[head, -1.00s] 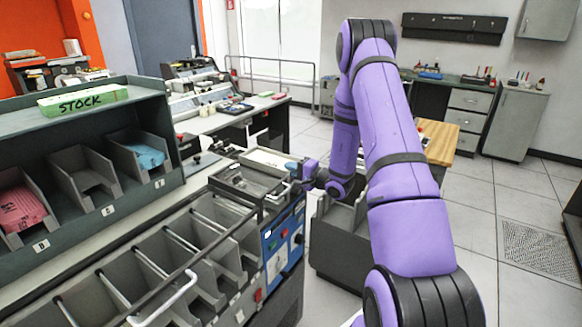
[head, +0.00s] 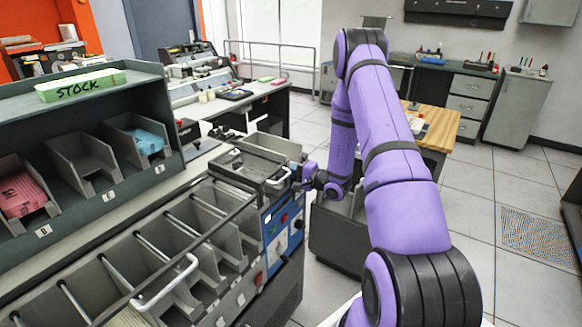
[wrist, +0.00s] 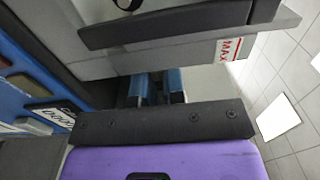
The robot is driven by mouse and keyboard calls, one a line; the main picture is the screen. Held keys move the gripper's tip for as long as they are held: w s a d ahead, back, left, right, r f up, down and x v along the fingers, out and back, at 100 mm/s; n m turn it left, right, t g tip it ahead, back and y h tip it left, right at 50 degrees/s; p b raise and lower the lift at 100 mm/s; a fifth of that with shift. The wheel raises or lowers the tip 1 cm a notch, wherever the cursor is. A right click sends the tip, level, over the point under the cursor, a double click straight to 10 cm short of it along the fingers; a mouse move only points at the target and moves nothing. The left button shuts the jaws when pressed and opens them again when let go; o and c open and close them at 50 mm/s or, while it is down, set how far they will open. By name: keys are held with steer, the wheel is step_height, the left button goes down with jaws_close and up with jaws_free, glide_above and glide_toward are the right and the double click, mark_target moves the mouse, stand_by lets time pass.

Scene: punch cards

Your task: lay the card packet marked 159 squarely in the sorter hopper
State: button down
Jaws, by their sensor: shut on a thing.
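My gripper (head: 299,175) is at the right end of a grey rectangular tray-like part (head: 246,166) on top of the sorter, at the hopper. In the wrist view its two blue finger pads (wrist: 158,85) are close together with a dark narrow part between them. That part's full shape is hidden. A grey body with a red MAX label (wrist: 229,48) stands just beyond the fingers. A pink-red packet (head: 21,192) lies in the left pocket of the stock rack, and a blue packet (head: 146,140) in the right one. I cannot read 159 on any packet.
The stock rack (head: 125,90) carries a green STOCK block (head: 80,85); its middle pocket (head: 82,165) looks empty. Sorter pockets (head: 180,236) run along the front left. A light grey open box (head: 275,146) sits behind the tray. A wooden table (head: 440,130) stands behind my arm. Floor at right is clear.

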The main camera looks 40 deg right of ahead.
steer(key=shift+f, duration=0.1)
steer(key=c, duration=1.1)
jaws_free()
steer(key=v, duration=1)
steer(key=shift+s+d, duration=0.15)
steer(key=shift+s, duration=0.25)
